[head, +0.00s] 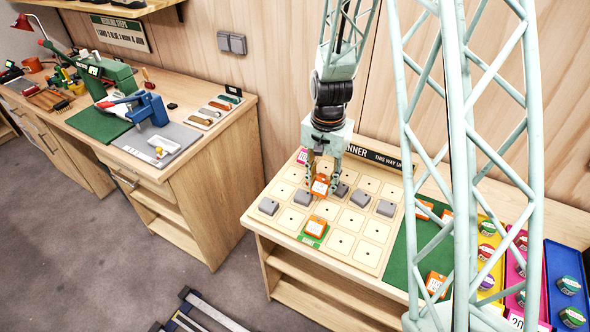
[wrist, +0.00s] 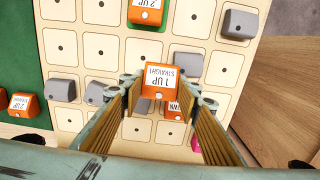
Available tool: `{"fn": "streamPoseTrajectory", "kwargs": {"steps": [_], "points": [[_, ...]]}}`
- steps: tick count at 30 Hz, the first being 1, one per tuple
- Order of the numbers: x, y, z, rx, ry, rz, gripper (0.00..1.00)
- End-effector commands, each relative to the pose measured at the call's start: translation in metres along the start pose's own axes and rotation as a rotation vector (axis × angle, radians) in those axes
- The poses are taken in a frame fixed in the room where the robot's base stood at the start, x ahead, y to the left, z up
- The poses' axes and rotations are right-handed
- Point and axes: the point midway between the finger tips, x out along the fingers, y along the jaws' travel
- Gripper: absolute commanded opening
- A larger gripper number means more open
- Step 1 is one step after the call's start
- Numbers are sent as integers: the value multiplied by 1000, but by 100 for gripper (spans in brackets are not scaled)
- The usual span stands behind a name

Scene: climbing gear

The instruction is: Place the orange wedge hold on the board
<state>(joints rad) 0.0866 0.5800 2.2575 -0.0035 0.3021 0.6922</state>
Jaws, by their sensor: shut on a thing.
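My gripper (head: 320,184) is shut on an orange hold (head: 320,187) over the back middle part of the pale gridded board (head: 341,243). In the wrist view the held orange hold (wrist: 161,86) sits between the fingertips, its white label reading "1 UP STRAIGHT". Whether it touches the board is unclear. Another orange hold (wrist: 174,108) with a partly hidden label shows just beyond it. An orange hold on a green base (head: 315,228) sits on the front part of the board; its label starts "2 UP" in the wrist view (wrist: 148,14).
Several grey holds (head: 268,206) stand on the board around my gripper. A green mat (head: 405,240) on the right carries orange holds (head: 436,285). Yellow, pink and blue trays (head: 562,262) with round items lie farther right. A tool bench (head: 235,115) stands to the left.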

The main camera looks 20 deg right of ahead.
Motion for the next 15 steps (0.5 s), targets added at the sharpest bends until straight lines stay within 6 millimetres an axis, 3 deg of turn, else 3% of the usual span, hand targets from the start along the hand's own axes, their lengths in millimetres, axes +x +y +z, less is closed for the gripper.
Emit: {"fn": "streamPoseTrajectory", "kwargs": {"steps": [15], "points": [[8, -71, -36, -2, 0, 0, 20]]}}
